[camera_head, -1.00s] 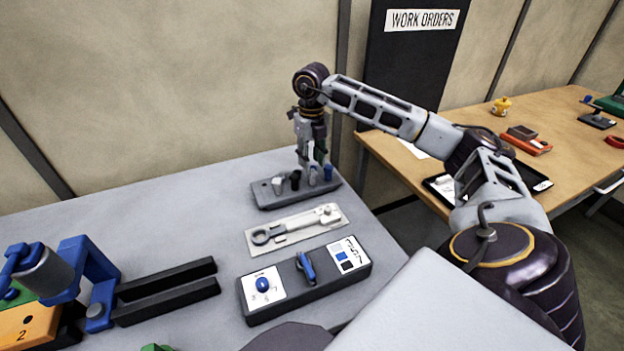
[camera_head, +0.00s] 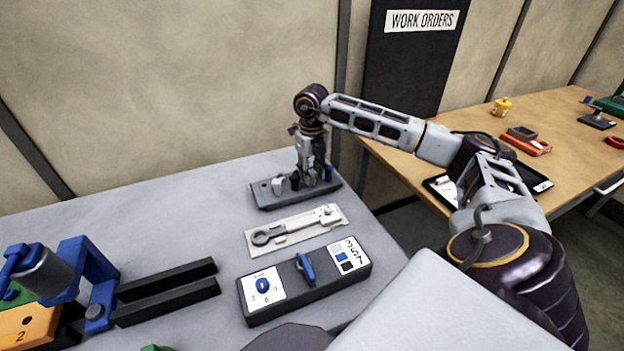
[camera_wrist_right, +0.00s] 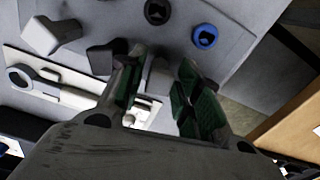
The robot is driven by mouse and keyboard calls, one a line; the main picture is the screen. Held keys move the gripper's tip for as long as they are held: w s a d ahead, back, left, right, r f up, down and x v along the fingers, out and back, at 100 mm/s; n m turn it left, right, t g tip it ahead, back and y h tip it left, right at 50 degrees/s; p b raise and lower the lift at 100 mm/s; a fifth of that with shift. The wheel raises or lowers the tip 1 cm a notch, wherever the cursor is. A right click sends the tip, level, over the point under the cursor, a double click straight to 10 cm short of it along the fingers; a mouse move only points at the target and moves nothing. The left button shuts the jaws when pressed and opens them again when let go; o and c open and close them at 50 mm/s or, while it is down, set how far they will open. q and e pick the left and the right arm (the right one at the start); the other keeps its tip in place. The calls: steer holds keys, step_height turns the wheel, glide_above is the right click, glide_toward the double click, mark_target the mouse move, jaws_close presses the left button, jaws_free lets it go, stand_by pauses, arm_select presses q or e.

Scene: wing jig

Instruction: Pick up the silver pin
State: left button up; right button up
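The dark pin rack (camera_head: 268,199) stands at the back of the grey table with several pins and fittings in it. My right gripper (camera_head: 309,180) is low over the rack's right half, fingers pointing down. In the wrist view the right gripper (camera_wrist_right: 163,92) has its fingers apart. A grey piece that looks like the silver pin (camera_wrist_right: 160,76) shows between them; contact cannot be told. In the head view the fingers mostly hide it. My left gripper is out of view.
A blue ring-topped pin (camera_wrist_right: 205,36) is close beside the fingers. A plate with a wrench-like part (camera_head: 295,229) and a dark control box (camera_head: 305,282) lie in front. A blue clamp jig (camera_head: 88,280) is at left. The table's left middle is clear.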

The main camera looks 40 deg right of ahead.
steer(key=shift+f, duration=0.7)
jaws_close()
